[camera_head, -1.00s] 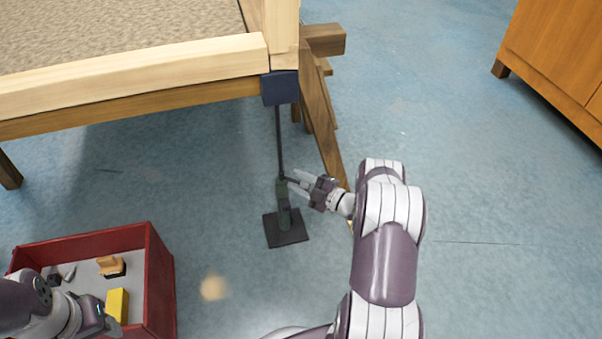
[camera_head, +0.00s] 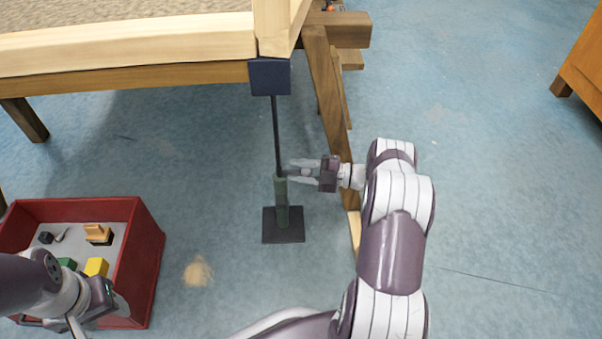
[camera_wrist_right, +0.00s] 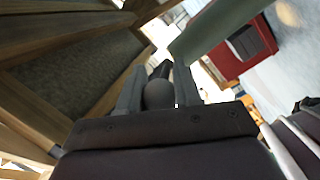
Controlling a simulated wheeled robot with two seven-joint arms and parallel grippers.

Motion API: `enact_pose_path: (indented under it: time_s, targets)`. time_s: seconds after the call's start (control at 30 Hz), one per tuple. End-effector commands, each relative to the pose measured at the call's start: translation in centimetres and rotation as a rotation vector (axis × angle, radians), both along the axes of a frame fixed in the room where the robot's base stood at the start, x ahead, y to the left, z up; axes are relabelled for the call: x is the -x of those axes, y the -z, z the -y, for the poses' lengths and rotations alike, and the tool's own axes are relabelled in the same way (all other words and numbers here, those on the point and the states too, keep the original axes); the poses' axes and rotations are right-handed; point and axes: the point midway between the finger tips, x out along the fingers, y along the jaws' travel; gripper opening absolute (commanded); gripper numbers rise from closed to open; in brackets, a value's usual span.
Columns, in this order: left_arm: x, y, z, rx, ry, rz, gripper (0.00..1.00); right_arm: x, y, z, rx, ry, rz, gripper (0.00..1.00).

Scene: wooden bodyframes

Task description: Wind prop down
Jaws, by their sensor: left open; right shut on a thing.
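The prop stands upright on the floor with a dark flat base plate (camera_head: 284,226), a grey-green sleeve (camera_head: 282,203), a thin dark rod (camera_head: 276,130) and a dark blue head block (camera_head: 270,77). The head block appears to meet the underside of the wooden frame's corner (camera_head: 273,35). My right gripper (camera_head: 293,172) reaches in from the right beside the sleeve's top, shut on the crank knob. In the right wrist view the rounded dark crank knob (camera_wrist_right: 159,93) sits between the fingers. My left gripper (camera_head: 100,312) is open over the red box, partly cut off.
The red box (camera_head: 139,262) at lower left holds a yellow block (camera_head: 96,267), a tan piece (camera_head: 97,233) and other small items. A slanted wooden leg (camera_head: 337,110) stands just behind my right gripper. An orange-brown cabinet (camera_head: 587,60) is at far right. Floor to the right is clear.

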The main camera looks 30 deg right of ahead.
Motion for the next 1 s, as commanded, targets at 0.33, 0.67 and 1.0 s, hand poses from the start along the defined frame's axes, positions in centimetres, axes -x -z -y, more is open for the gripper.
enact_pose_path:
  time_s: [0.33,0.67,1.0]
  targets:
    - [0.0,0.2,0.0,0.000,0.000,0.000,0.52,-0.2,-0.1,0.1,0.003,-0.010,0.003,0.00]
    - [0.0,0.2,0.0,0.000,0.000,0.000,0.52,-0.2,-0.1,0.0,0.002,-0.012,0.002,0.58]
    - [0.0,-1.1,0.0,0.000,0.000,0.000,0.52,1.2,-0.4,1.8,0.000,-0.007,0.000,0.58]
